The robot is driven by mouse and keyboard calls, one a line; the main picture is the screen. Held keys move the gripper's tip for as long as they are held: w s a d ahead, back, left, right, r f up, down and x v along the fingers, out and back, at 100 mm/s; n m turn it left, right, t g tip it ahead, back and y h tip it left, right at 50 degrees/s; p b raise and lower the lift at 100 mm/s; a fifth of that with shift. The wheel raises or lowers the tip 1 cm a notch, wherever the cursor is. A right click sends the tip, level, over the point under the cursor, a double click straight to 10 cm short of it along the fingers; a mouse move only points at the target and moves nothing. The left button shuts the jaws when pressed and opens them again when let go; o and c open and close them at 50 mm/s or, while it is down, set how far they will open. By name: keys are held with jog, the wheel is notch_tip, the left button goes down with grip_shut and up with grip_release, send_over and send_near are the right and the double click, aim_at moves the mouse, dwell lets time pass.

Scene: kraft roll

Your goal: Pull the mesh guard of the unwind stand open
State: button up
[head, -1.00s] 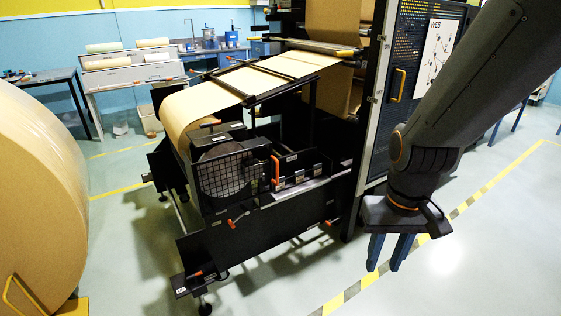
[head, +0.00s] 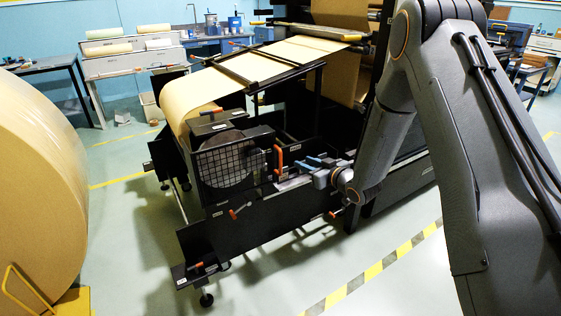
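The mesh guard (head: 226,168) is a dark frame with a light square grid. It sits on the front of the black unwind stand (head: 245,222), left of the middle of the head view, and looks closed. An upright orange handle (head: 279,161) stands at its right side. My gripper (head: 304,166) is to the right of the handle, its blue fingers pointing left. The fingers look apart, with nothing seen between them. A gap shows between the fingertips and the handle. Fine contact detail is too small to tell.
A brown paper web (head: 262,63) runs over the stand. A large kraft roll (head: 38,185) stands at the left.

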aim_at(280, 172)
jog(key=w+a+y, duration=0.1)
jog(key=a, duration=0.2)
jog(key=w+a+f+n+y, duration=0.1)
jog(key=w+a, duration=0.1)
jog(key=a, duration=0.1)
jog(key=w+a+y+p, duration=0.1)
jog(key=a, duration=0.2)
jog(key=shift+w+a+f+t+y, duration=0.1)
jog(key=shift+w+f+t+y, duration=0.05)
jog(key=shift+t+y, duration=0.2)
grip_shut()
